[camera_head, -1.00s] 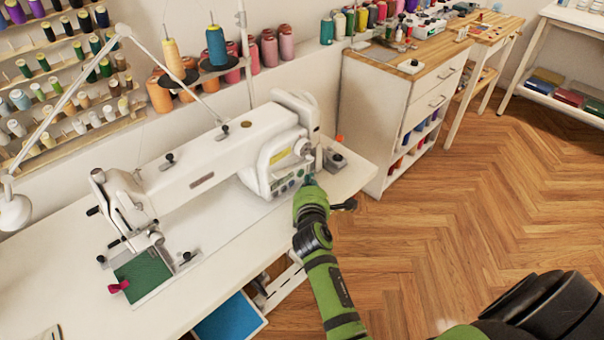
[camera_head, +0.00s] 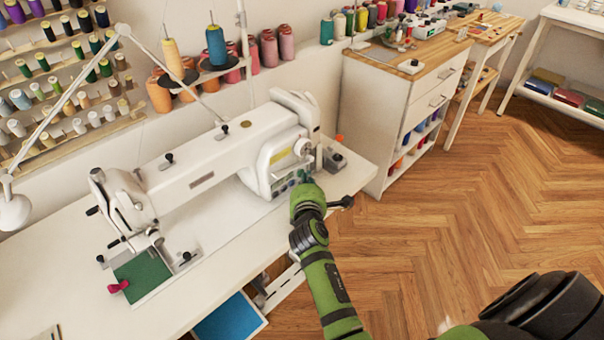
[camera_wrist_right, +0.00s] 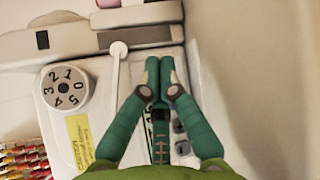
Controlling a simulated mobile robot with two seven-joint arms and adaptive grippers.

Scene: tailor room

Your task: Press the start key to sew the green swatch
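The white sewing machine (camera_head: 215,160) stands on the white table. The green swatch (camera_head: 142,276) lies flat under its needle end at the left, with a pink-red clip (camera_head: 118,287) on its edge. My right gripper (camera_head: 303,182) is at the control panel (camera_head: 282,188) on the machine's right end. In the wrist view my right gripper (camera_wrist_right: 159,78) has both fingertips together, with nothing between them, over the panel. Dark keys (camera_wrist_right: 180,126) show beside the right finger; the fingers hide part of the panel. I cannot tell which key is the start key or whether the tips touch one. My left gripper is out of view.
A numbered dial (camera_wrist_right: 64,88) and a yellow label (camera_wrist_right: 78,140) sit left of the fingers. A thread stand with cones (camera_head: 215,48) rises behind the machine. A white drawer cabinet (camera_head: 405,110) stands to the right. The wooden floor (camera_head: 480,220) is clear.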

